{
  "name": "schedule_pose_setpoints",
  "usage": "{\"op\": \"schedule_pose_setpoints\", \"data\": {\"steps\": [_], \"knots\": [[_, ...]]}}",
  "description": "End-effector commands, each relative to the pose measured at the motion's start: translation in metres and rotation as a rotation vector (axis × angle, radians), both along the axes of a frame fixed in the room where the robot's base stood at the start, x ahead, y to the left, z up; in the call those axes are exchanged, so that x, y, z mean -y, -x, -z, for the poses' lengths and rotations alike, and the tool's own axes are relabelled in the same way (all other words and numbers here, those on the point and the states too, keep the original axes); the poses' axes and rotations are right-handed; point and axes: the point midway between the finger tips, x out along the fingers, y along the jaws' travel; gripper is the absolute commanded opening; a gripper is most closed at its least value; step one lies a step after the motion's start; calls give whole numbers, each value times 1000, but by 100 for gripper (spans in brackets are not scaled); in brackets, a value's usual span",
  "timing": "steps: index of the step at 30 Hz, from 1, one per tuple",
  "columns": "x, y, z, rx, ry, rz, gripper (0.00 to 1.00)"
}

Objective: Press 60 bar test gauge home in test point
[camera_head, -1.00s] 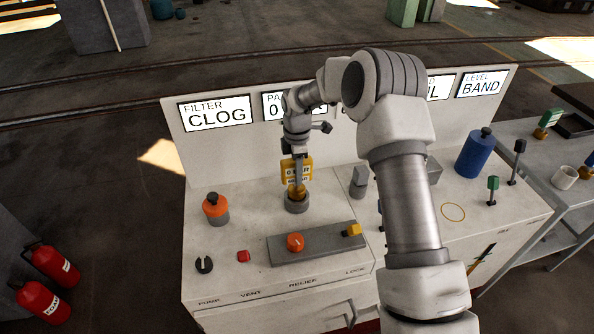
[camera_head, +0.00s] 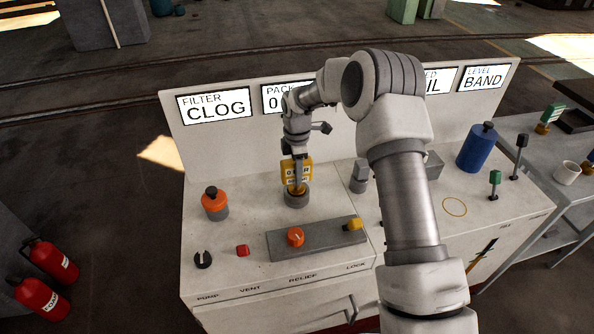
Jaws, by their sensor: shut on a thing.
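The test gauge (camera_head: 297,171) is a yellow-orange block with a white label, only partly readable, and a brass-coloured lower part. It stands roughly upright at the grey round test point (camera_head: 296,199) on the pale bench top. Its lower end sits in the mouth of the test point; how deep it sits is hidden. My gripper (camera_head: 295,158) points down from above and is shut on the top of the gauge. The fingers are small here and partly merge with the gauge.
An orange-topped cylinder (camera_head: 214,203) stands left of the test point. A display panel (camera_head: 213,105) rises behind.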

Motion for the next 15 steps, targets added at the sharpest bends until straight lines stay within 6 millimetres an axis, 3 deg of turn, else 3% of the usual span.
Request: {"op": "schedule_pose_setpoints", "data": {"steps": [3,4,9,15], "knots": [[0,0,3,1,0,0,0],[0,0,2,2,0,0,43],[0,0,2,1,0,0,74],[0,0,2,1,0,0,75]]}}
